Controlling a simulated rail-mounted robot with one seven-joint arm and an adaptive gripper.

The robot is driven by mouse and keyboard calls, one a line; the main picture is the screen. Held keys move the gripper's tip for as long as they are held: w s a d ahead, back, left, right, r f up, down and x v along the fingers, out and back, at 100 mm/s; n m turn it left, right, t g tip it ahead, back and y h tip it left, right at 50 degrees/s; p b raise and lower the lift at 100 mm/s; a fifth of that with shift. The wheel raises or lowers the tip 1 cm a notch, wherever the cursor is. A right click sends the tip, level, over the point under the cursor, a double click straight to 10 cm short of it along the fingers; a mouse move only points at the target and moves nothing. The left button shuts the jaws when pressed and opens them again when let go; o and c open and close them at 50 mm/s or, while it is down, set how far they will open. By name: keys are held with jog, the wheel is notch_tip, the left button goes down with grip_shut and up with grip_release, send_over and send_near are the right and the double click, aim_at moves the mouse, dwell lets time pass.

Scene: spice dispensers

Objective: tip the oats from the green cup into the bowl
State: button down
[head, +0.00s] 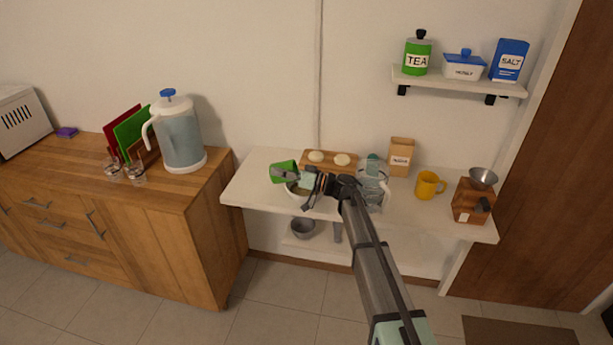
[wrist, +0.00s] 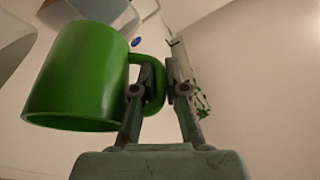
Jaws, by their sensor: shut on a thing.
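The green cup (head: 284,171) is tilted on its side above the white shelf table in the head view. In the wrist view the cup (wrist: 78,75) fills the left side, with its handle towards my fingers. My gripper (head: 311,181) is shut on the handle; in the wrist view its fingertips (wrist: 162,82) are around it. A pale bowl (head: 293,189) stands on the table just under the cup and is partly hidden by the cup and my gripper. I cannot make out any oats in either view.
A glass jug (head: 372,184) stands close to the right of my gripper. A wooden board (head: 329,168) with two round pale pieces lies behind. A paper bag (head: 401,157), a yellow mug (head: 428,185) and a grinder (head: 471,203) stand further right. A grey bowl (head: 302,228) is on the lower shelf.

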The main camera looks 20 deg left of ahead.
jog(key=a+p, duration=0.1)
jog(key=p, duration=0.2)
jog(key=shift+s+a+r+h, duration=0.1)
jog(key=shift+s+a+h, duration=0.1)
jog(key=shift+h, duration=0.2)
jog(key=shift+s+a, duration=0.1)
jog(key=shift+s+a+f+t+h+p, duration=0.95)
jog(key=shift+a+f+t+h+p, duration=0.95)
jog(key=shift+a+f+h, duration=3.6)
jog(key=d+r+h+p, duration=0.1)
jog(key=d+r+h, duration=0.2)
jog(key=r, duration=0.4)
jog(key=shift+d, duration=0.6)
